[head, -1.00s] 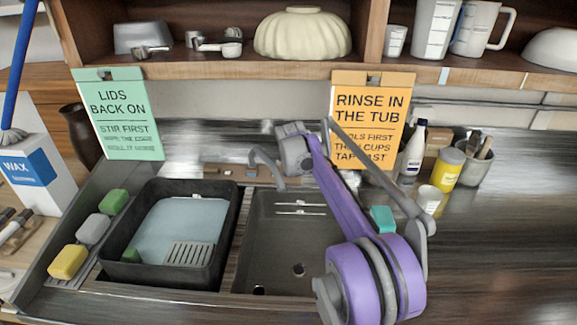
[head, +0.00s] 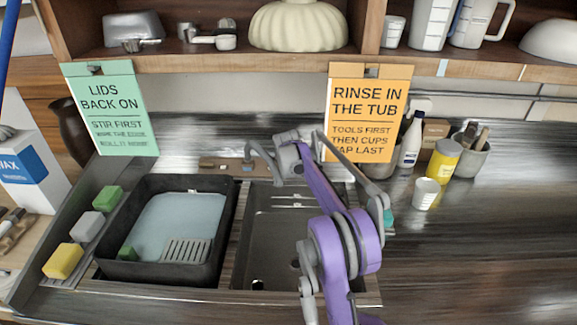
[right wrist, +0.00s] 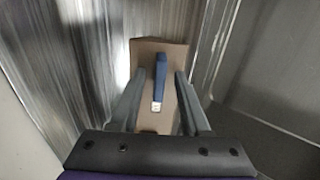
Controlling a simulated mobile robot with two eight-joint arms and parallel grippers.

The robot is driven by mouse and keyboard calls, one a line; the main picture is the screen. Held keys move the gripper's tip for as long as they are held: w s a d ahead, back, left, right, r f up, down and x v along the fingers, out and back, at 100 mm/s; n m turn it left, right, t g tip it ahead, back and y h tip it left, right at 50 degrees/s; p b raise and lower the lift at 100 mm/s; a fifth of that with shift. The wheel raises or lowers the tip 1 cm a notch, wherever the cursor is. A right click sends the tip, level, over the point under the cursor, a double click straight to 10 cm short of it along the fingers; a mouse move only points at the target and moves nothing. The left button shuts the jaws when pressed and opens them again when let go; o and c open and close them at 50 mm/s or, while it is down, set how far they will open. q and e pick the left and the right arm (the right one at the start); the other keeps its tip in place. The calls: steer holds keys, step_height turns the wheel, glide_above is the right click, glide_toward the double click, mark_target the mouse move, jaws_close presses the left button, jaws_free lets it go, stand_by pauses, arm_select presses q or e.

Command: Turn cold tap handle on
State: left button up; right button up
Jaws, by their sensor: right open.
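The cold tap handle (right wrist: 161,82) is a blue lever with a pale end, on a tan block (right wrist: 147,55) in the right wrist view. My right gripper (right wrist: 158,85) is open, with one finger on each side of the blue lever. I cannot tell whether either finger touches it. My left gripper is not in view.
The metal sink (head: 262,235) lies below my right arm, beside a black tub (head: 228,225) of pale blue liquid. A white bottle (head: 411,142), a white cup (head: 426,194) and a yellow can (head: 443,160) stand to the right.

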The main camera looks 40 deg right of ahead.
jaws_close()
steer(key=shift+n, duration=0.3)
stand_by(0.3)
steer(key=n, duration=0.3)
steer(key=shift+w, duration=0.1)
steer(key=n, duration=1.1)
steer(key=shift+w, duration=0.1)
stand_by(0.4)
